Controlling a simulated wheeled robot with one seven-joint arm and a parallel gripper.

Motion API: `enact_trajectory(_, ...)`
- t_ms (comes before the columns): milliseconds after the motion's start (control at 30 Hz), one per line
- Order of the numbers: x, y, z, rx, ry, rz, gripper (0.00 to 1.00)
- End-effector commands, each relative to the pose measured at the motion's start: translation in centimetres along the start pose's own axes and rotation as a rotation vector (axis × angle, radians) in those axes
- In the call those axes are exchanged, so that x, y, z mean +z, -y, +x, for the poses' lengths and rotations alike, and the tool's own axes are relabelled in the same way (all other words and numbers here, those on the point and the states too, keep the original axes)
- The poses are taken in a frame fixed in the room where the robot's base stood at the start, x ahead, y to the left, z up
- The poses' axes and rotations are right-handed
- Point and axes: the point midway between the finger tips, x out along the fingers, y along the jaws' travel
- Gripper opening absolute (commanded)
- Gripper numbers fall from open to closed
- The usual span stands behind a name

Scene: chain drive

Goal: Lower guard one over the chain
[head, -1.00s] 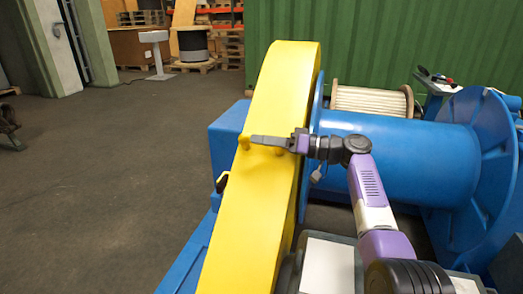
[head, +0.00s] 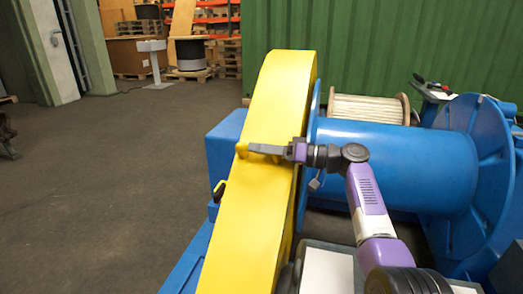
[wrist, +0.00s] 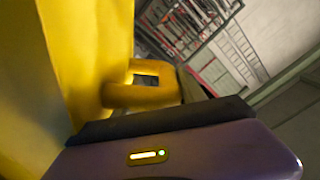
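Guard one (head: 265,120) is a long yellow curved cover standing in the middle of the head view. A yellow loop handle (head: 242,150) sticks out on its face; it also shows in the wrist view (wrist: 140,95). My gripper (head: 252,149) reaches across the guard's face from the right, its dark fingers at the handle and hiding part of it. In the wrist view a dark finger edge (wrist: 165,120) lies just in front of the loop. Whether the fingers close on the handle is hidden. No chain shows; the guard hides what is beneath it.
A blue drum (head: 405,165) with a wide flange stands right of the guard, below my arm. A rope spool (head: 368,108) stands behind. The floor (head: 100,190) at left is clear.

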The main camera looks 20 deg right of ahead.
Motion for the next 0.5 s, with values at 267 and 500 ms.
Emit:
enact_trajectory(267,-0.1,0.1,-0.2,-0.001,-0.001,-0.001,0.47)
enact_trajectory(500,-0.2,0.1,-3.5,0.001,-0.002,-0.002,0.47)
